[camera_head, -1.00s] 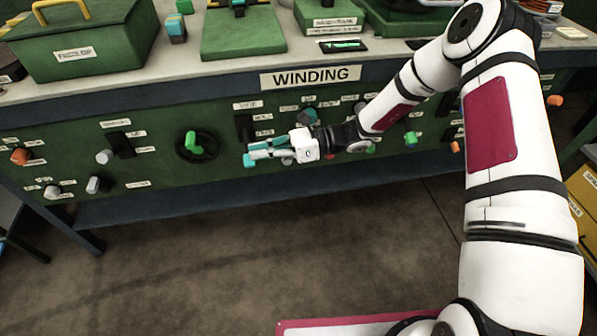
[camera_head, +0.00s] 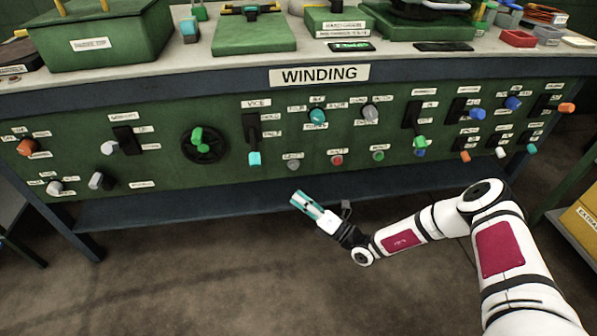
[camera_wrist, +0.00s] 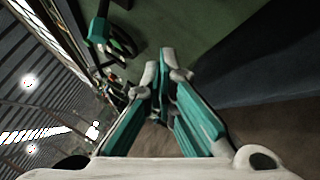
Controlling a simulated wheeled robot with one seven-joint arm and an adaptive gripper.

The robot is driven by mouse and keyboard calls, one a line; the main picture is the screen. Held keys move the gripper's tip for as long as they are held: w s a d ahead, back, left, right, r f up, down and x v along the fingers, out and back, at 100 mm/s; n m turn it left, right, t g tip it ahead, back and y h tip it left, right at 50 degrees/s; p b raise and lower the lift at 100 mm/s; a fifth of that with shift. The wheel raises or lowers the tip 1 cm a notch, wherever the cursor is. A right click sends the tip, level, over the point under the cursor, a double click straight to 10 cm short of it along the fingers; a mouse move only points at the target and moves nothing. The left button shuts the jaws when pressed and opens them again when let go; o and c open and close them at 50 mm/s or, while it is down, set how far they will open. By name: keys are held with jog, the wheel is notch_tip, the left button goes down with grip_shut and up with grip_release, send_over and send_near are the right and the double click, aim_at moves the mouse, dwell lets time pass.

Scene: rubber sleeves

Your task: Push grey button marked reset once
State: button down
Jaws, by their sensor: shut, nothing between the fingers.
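A small round grey button (camera_head: 293,164) sits on the lower part of the green panel, below the WINDING sign and left of the red button. A small label is above it, too small to read. My gripper (camera_head: 300,199) is shut and empty. In the head view it shows below the grey button, in front of the table's lower edge, apart from the panel and pointing up-left. In the wrist view the teal fingers (camera_wrist: 164,75) are together with nothing between them. I cannot make out the grey button in the wrist view.
A red button (camera_head: 337,160) and a green button (camera_head: 378,155) are to the right. A teal-tipped vice lever (camera_head: 254,158) hangs just left of the grey button. A green-handled black wheel (camera_head: 203,146) is farther left. The floor in front is clear.

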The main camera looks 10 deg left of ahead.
aim_at(294, 166)
dwell(0.3)
jog(key=w+a+b, duration=0.2)
jog(key=w+b, duration=0.3)
jog(key=w, duration=0.3)
jog(key=shift+w+a+b, duration=0.25)
jog(key=shift+b, duration=0.1)
jog(key=shift+w, duration=0.1)
dwell(1.2)
jog(key=shift+w+a+b, duration=0.1)
jog(key=shift+w+b, duration=0.2)
jog(key=shift+b, duration=0.1)
jog(key=shift+w+a+b, duration=0.1)
jog(key=shift+w+b, duration=0.2)
dwell(0.5)
jog(key=shift+r, duration=0.1)
jog(key=shift+s+d+p, duration=0.2)
jog(key=shift+s+p, duration=0.4)
jog(key=shift+s, duration=0.15)
